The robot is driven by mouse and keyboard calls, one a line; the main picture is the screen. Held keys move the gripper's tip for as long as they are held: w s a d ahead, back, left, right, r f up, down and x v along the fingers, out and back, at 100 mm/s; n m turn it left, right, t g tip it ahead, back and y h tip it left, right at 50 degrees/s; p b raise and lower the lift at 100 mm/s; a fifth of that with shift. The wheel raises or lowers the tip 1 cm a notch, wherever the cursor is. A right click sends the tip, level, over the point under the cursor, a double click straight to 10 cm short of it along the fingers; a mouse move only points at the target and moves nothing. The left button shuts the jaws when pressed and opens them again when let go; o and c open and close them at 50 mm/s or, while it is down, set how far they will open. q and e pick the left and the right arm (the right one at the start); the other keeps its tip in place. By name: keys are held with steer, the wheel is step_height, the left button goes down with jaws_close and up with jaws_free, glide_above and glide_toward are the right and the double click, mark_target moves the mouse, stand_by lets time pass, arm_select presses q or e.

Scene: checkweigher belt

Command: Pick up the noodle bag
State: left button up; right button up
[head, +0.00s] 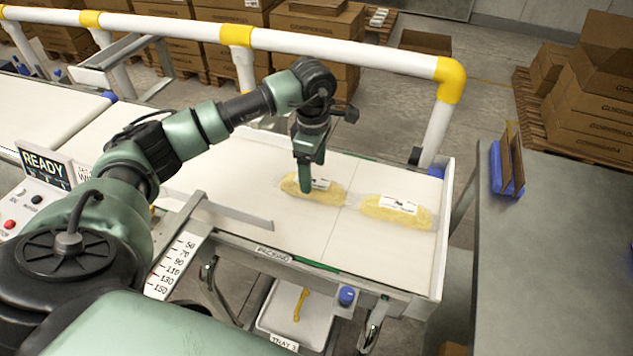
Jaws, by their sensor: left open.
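Two clear bags of yellow noodles with white labels lie on the white belt (300,242). The left noodle bag (328,196) is partly hidden by my left gripper (306,190). The right noodle bag (398,212) lies clear of the gripper, near the belt's right end. My left gripper is open and points down at the left part of the left bag; I cannot tell whether its fingers touch the bag. My right gripper is not in view.
A white and yellow rail (310,45) runs behind the belt. A control box with a READY sign (44,166) is at the left. A tray (296,318) sits below the belt. A grey table (560,260) with a blue holder (497,168) stands at the right.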

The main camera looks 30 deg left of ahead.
mark_target(313, 185)
arm_select(q)
steer(key=f, duration=0.1)
steer(key=f+p, duration=0.2)
steer(key=shift+s+f, duration=0.15)
steer(key=shift+s, duration=0.1)
steer(key=shift+w+a+f, duration=0.1)
steer(key=shift+w+f, duration=0.1)
steer(key=shift+f, duration=1.05)
steer(key=c, duration=1.4)
jaws_close()
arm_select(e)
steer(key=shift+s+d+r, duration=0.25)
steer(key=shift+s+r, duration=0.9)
arm_select(q)
steer(key=shift+r, duration=0.15)
